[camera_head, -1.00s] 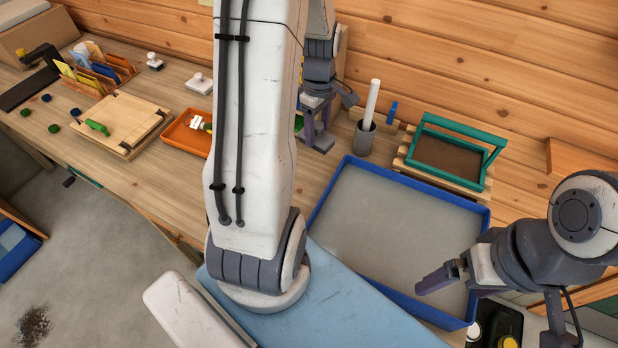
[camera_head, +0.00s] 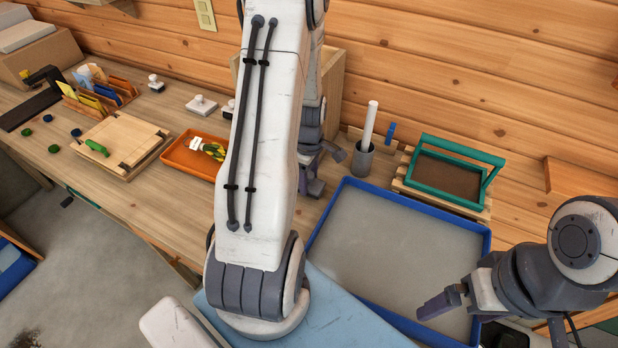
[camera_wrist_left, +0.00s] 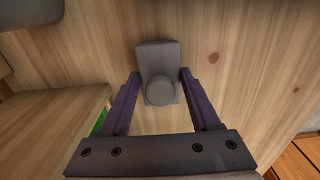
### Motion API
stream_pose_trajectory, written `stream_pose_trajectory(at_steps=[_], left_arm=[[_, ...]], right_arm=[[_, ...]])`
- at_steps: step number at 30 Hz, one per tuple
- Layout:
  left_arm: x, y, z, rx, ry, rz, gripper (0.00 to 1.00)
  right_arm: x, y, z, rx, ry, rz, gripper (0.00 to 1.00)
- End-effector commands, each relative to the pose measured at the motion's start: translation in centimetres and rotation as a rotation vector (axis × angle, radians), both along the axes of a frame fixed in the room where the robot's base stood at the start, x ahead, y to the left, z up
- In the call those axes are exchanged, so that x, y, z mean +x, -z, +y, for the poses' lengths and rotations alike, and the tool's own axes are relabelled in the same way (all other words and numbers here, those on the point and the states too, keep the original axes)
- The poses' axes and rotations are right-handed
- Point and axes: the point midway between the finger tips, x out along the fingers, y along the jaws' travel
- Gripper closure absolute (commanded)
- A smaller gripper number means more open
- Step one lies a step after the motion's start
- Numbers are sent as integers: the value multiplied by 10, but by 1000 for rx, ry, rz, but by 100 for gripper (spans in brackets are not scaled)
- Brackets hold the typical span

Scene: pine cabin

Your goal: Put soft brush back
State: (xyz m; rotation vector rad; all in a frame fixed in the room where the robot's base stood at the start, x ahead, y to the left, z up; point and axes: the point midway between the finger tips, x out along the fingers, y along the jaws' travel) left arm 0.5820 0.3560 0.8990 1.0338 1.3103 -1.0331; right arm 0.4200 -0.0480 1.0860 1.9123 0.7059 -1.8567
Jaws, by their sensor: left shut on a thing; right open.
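My left gripper (camera_head: 312,185) is low over the workbench, partly hidden behind my own arm. The block is against or close above the wood; I cannot tell which. It may be the soft brush, but no bristles show. My right gripper (camera_head: 440,303) is open and empty over the front right of a blue-rimmed grey tray (camera_head: 390,235).
A grey cup with a white rod (camera_head: 363,160) and a green frame (camera_head: 450,170) stand behind the tray. A wooden box (camera_head: 332,85) stands behind my left arm. An orange tray (camera_head: 185,160) and a board (camera_head: 120,145) lie left. Bare bench shows between tray and arm.

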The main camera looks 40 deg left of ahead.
Motion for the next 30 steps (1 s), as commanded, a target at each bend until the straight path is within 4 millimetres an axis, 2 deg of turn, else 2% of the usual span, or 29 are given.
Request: stream_pose_trajectory(at_steps=[7,8,9,10,19,23,26,30], left_arm=[[0,4,0,0,0,0,89],[0,3,0,0,0,0,29],[0,3,0,0,0,0,14],[0,3,0,0,0,0,7],[0,2,0,0,0,0,7],[1,-7,1,2,0,-4,7],[2,-22,1,4,0,-6,7],[1,-53,1,4,0,-7,7]], right_arm=[[0,3,0,0,0,0,0],[0,3,0,0,0,0,0],[0,2,0,0,0,0,0],[0,2,0,0,0,0,0],[0,1,0,0,0,0,0],[0,1,0,0,0,0,0],[0,3,0,0,0,0,0],[0,5,0,0,0,0,0]])
